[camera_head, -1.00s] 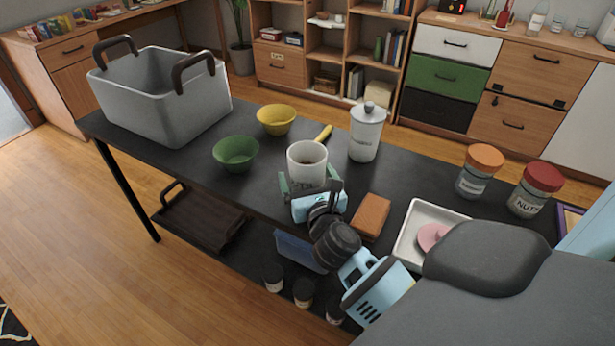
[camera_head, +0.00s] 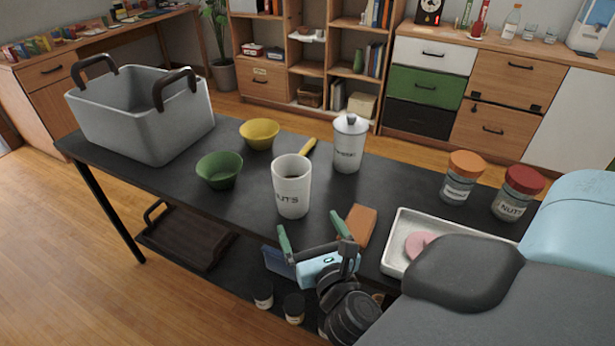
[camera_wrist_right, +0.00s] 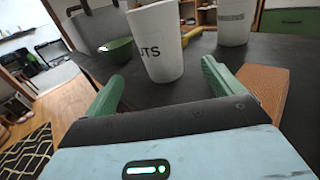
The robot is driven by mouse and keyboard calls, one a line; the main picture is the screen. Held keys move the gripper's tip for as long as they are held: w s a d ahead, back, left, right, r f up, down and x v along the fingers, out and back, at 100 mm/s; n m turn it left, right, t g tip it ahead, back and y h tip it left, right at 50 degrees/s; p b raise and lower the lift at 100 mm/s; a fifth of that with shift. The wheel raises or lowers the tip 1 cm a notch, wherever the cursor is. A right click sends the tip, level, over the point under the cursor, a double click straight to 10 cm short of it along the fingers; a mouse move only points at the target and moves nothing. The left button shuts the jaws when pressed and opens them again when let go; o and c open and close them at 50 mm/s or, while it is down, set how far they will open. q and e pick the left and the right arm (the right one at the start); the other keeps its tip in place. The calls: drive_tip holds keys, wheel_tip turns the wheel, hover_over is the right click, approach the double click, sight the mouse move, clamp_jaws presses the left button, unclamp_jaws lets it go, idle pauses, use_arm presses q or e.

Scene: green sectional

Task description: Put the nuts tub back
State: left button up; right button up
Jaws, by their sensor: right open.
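The white nuts tub (camera_head: 291,187), open at the top and lettered NUTS, stands upright on the dark table (camera_head: 235,207). It also shows in the right wrist view (camera_wrist_right: 156,42), just beyond the fingers. My right gripper (camera_head: 312,235) is open and empty, on the near side of the tub and apart from it. Its two green fingers show in the right wrist view (camera_wrist_right: 162,90), with clear table between them. A clear jar with a red lid (camera_head: 517,193), also lettered NUTS, stands at the table's right. My left gripper is not in view.
A lidded white canister (camera_head: 349,145) stands behind the tub. A green bowl (camera_head: 219,171), a yellow bowl (camera_head: 259,134) and a grey bin (camera_head: 150,125) are to the left. An orange-brown block (camera_head: 359,226) and white tray (camera_head: 398,257) lie near the right gripper. An orange-lidded jar (camera_head: 462,178) stands right.

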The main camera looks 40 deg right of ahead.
idle(0.3)
drive_tip(key=s+a+f+n+g+y, duration=0.1)
drive_tip(key=s+a+f+n+y, duration=0.5)
drive_tip(key=n, duration=0.7)
drive_tip(key=s+a+f+n+g+y, duration=0.1)
drive_tip(key=s+a+f+n+y, duration=0.45)
drive_tip(key=n, duration=0.85)
drive_tip(key=s+f+n+g+h, duration=0.1)
drive_tip(key=s+f+n+g, duration=0.3)
drive_tip(key=s+f+n, duration=0.3)
drive_tip(key=s+f+n+g+h, duration=0.1)
drive_tip(key=s+f+n+g, duration=0.3)
drive_tip(key=s, duration=1.1)
wheel_tip(320, 180, down, 3)
drive_tip(key=n, duration=0.4)
drive_tip(key=shift+d+h, duration=0.35)
